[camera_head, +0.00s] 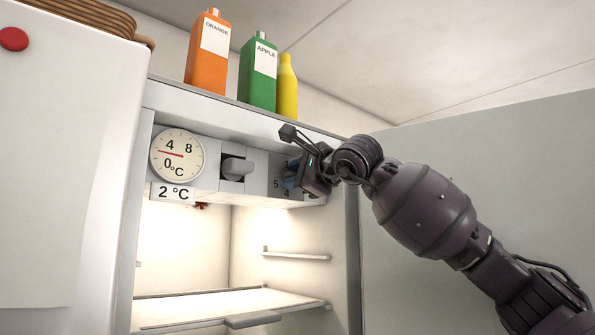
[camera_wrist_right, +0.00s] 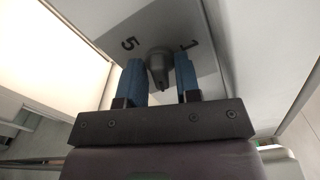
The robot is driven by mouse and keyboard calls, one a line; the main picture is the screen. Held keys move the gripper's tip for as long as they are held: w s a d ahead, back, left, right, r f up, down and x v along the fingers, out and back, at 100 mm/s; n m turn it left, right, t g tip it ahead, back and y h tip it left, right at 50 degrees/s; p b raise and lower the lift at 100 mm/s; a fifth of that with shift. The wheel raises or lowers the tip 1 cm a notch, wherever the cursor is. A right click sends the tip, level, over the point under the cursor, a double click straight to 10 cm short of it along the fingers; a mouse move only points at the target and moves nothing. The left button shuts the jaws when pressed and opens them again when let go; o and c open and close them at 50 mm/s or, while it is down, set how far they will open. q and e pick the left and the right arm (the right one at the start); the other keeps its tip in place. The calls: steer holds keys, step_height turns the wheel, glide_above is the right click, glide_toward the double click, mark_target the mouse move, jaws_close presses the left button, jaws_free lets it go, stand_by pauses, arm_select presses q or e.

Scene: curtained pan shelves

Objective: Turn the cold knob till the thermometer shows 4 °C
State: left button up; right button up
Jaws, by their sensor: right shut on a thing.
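The thermometer (camera_head: 177,155) is a round white dial with a red needle, at the upper left inside the open fridge. The readout plate (camera_head: 173,193) below it shows 2 °C. My right gripper (camera_head: 293,176) is at the right end of the same panel and hides the cold knob in the head view. In the right wrist view, the grey cold knob (camera_wrist_right: 158,67) sits between the blue fingers of my right gripper (camera_wrist_right: 160,75), which is shut on it. The figures 5 and 1 show on the grey plate around it. My left gripper is not in view.
An orange carton (camera_head: 207,60), green carton (camera_head: 258,75) and yellow bottle (camera_head: 287,88) stand on top of the fridge. A shelf (camera_head: 205,304) lies below. The white door (camera_head: 65,160) is at left.

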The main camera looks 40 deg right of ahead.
steer(key=shift+s+r+n+p, duration=0.1)
steer(key=shift+r+n+p, duration=0.15)
steer(key=shift+n+p, duration=0.75)
steer(key=shift+n, duration=0.8)
steer(key=shift+f+n+p, duration=0.15)
steer(key=shift+n+p, duration=0.45)
steer(key=shift+n, duration=0.9)
steer(key=shift+f+n+p, duration=0.15)
steer(key=shift+n+p, duration=0.45)
steer(key=shift+n, duration=0.9)
steer(key=o, duration=0.6)
